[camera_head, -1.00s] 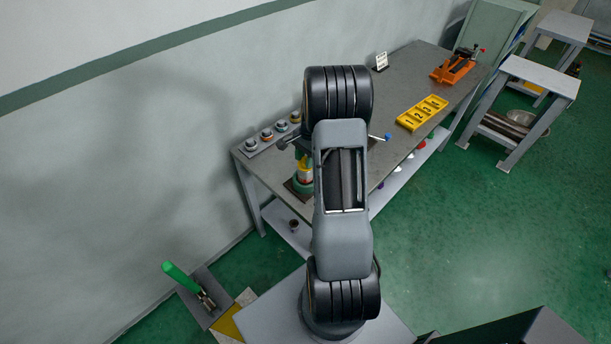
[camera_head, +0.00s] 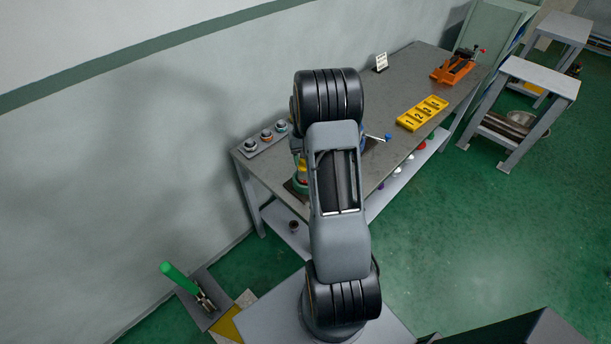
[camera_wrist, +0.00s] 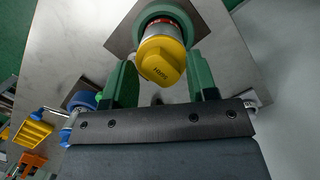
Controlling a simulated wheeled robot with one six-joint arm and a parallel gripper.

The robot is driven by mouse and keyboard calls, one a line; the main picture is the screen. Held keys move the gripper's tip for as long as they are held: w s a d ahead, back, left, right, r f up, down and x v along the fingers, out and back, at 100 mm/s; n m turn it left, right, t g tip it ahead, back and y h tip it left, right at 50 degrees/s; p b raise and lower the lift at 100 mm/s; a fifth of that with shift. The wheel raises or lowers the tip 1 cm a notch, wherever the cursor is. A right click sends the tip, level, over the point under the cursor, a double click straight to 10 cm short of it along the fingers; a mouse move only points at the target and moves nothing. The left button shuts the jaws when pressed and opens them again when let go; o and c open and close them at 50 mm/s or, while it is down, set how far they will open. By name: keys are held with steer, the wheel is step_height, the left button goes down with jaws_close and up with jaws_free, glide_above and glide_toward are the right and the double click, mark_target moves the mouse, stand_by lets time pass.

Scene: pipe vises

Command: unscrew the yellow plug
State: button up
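The yellow plug (camera_wrist: 162,62), with a hexagonal face and small lettering, sits on the end of a pale pipe with a red band (camera_wrist: 158,32). The pipe stands in a round green holder (camera_wrist: 172,13) on a dark square plate (camera_wrist: 122,38). In the head view the plug (camera_head: 302,166) shows only in part, left of my arm. My gripper (camera_wrist: 162,70) is open. Its green fingers stand left and right of the plug's near end in the wrist view; I cannot tell whether either touches. In the head view my arm hides the gripper.
The grey bench (camera_head: 400,85) carries a yellow numbered tray (camera_head: 422,113), an orange vise (camera_head: 453,68), a small sign (camera_head: 381,62) and a strip of several round fittings (camera_head: 265,137) near the wall. A blue-ended handle (camera_head: 387,137) sticks out right of my arm.

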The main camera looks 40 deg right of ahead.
steer(key=shift+o, duration=0.6)
steer(key=shift+r, duration=0.1)
steer(key=shift+r+p, duration=0.8)
steer(key=shift+r, duration=0.25)
